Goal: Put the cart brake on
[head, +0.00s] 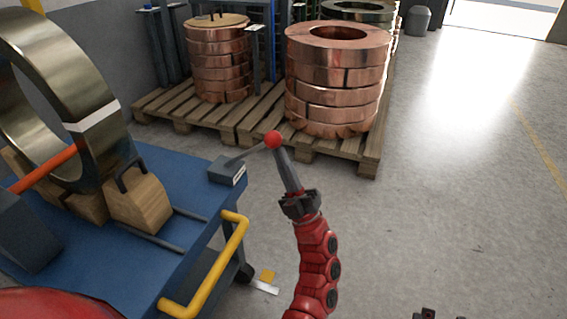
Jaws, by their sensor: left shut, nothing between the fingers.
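The blue cart (150,262) stands at the left with a yellow handle (222,268) on its near right side. A dark box (227,171) sits at the cart's far right corner. A thin lever rises from it to the right and ends in a red ball knob (274,139). My left gripper (279,150) is shut and empty. Its tips are at the knob's lower right side; I cannot tell whether they touch it. A caster (244,272) shows under the cart, with a small yellow piece (267,275) beside it. My right gripper is not clearly in view.
A large metal coil (105,125) stands on the cart against wooden blocks (140,203). Copper coil stacks (336,75) stand on wooden pallets (352,152) beyond the cart. The floor at the right is clear. Small dark parts at the bottom right edge are cut off.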

